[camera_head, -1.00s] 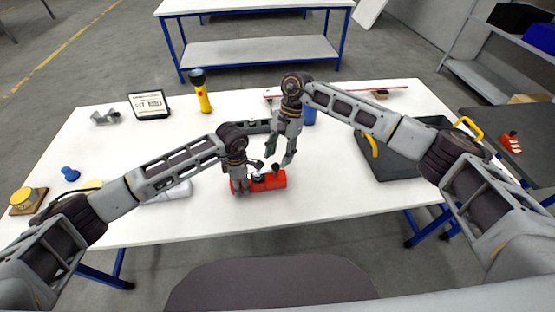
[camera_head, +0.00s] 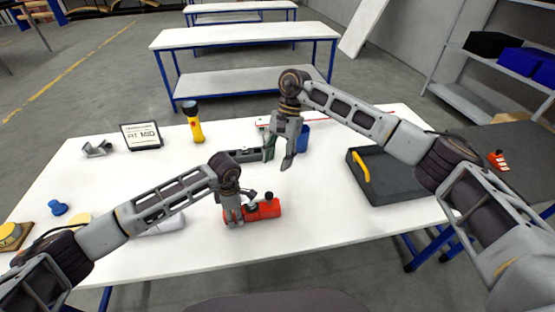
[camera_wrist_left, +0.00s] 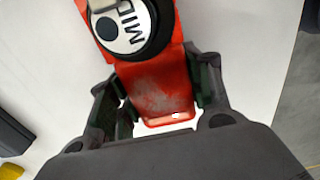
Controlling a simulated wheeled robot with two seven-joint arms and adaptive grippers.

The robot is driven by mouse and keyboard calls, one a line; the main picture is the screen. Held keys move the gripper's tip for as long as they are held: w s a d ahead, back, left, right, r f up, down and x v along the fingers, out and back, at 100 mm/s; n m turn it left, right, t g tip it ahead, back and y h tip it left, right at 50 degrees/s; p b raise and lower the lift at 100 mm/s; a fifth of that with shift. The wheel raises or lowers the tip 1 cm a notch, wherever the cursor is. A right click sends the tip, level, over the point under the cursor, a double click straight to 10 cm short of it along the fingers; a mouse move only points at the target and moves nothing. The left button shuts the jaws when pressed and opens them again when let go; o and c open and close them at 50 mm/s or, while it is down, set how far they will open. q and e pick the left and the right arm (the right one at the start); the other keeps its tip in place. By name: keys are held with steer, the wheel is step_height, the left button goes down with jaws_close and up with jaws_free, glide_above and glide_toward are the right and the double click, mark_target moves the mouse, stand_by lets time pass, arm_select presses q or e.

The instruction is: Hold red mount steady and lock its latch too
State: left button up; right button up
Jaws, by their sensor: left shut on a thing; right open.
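The red mount (camera_head: 266,209) lies on the white table near its front middle. In the left wrist view the red mount (camera_wrist_left: 156,88) runs between my finger pads, with a round black part marked "MID" (camera_wrist_left: 127,27) on top. My left gripper (camera_head: 235,217) is shut on the mount's left end; it also shows in the left wrist view (camera_wrist_left: 158,95). My right gripper (camera_head: 279,156) is open and empty, above and behind the mount, fingers pointing down. I cannot tell the latch's state; a small dark knob (camera_head: 268,196) shows on the mount's top.
A dark tray (camera_head: 395,186) with a yellow handle lies right. A blue container (camera_head: 302,138) stands behind my right gripper. A blue knob (camera_head: 58,208) is far left.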

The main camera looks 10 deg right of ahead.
arm_select(q)
steer(key=o, duration=1.2)
steer(key=shift+r, duration=6)
